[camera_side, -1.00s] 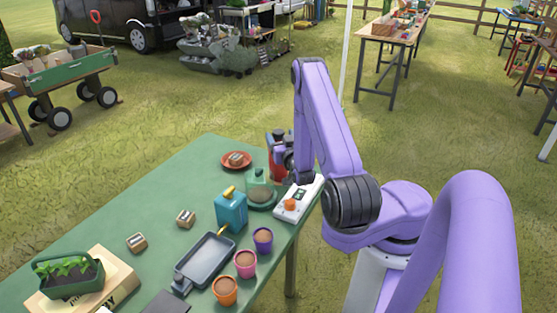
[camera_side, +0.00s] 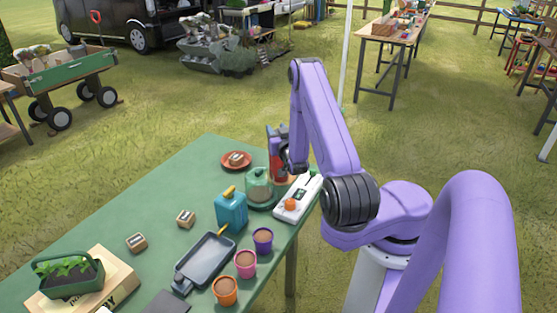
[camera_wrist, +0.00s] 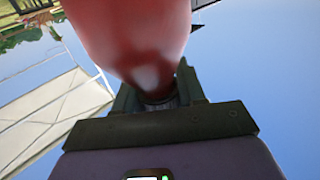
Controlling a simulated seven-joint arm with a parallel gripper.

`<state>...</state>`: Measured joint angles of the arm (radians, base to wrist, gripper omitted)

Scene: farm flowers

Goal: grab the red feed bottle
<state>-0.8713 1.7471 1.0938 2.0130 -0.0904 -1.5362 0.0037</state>
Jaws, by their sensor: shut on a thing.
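The red feed bottle (camera_side: 278,172) is at the far right end of the green table, partly hidden behind my gripper and wrist. In the wrist view its red body (camera_wrist: 130,35) fills the top middle, and its narrow dark end lies between my fingers. My gripper (camera_side: 284,150) is shut on that narrow end; in the wrist view the dark fingers (camera_wrist: 158,92) stand on both sides of it. Whether the bottle's base touches the table is hard to tell.
Close by are a green translucent dome (camera_side: 258,183), a white device with an orange knob (camera_side: 305,193), a teal can (camera_side: 231,210) and a terracotta saucer (camera_side: 236,160). Small pots, a grey tray (camera_side: 206,262) and a planter (camera_side: 68,277) stand nearer. The table's left middle is clear.

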